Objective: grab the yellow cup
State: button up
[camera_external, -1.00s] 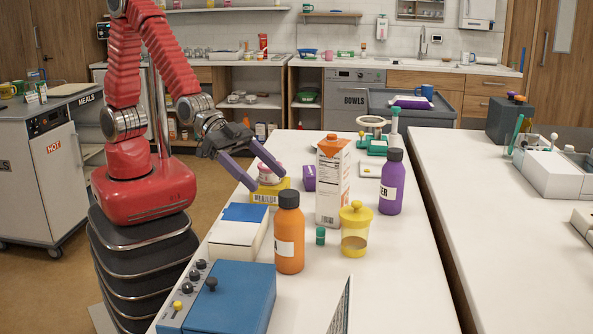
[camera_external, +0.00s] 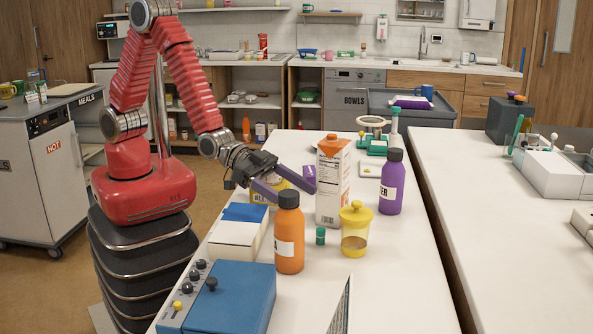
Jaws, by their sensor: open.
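A yellow lidded cup (camera_external: 355,242), see-through with a round knob on its lid, stands upright on the white table, right of the orange bottle (camera_external: 289,250) and in front of the milk-style carton (camera_external: 329,207). My gripper (camera_external: 294,187) is open and empty. It is above the table, behind the orange bottle and left of the carton, apart from the cup. Its fingers point right. A yellow box (camera_external: 257,195) is partly hidden behind the gripper. A small yellow mug (camera_external: 7,91) also sits on the meals cart at the far left.
A small green-capped vial (camera_external: 320,236) stands between the orange bottle and the cup. A purple bottle (camera_external: 391,185) is behind the cup to the right. A white box (camera_external: 237,239) and a blue box (camera_external: 229,302) lie front left. Table right of the cup is clear.

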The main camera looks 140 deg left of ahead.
aim_at(347, 209)
jog(key=w+a, duration=0.1)
jog(key=w, duration=0.2)
jog(key=w+a, duration=0.1)
jog(key=w, duration=0.2)
jog(key=w+a, duration=0.2)
jog(key=w, duration=0.2)
jog(key=shift+a, duration=0.1)
jog(key=shift+w+a, duration=0.15)
jog(key=shift+w, duration=0.2)
jog(key=shift+x, duration=2.45)
jog(key=shift+c, duration=0.4)
jog(key=c, duration=1)
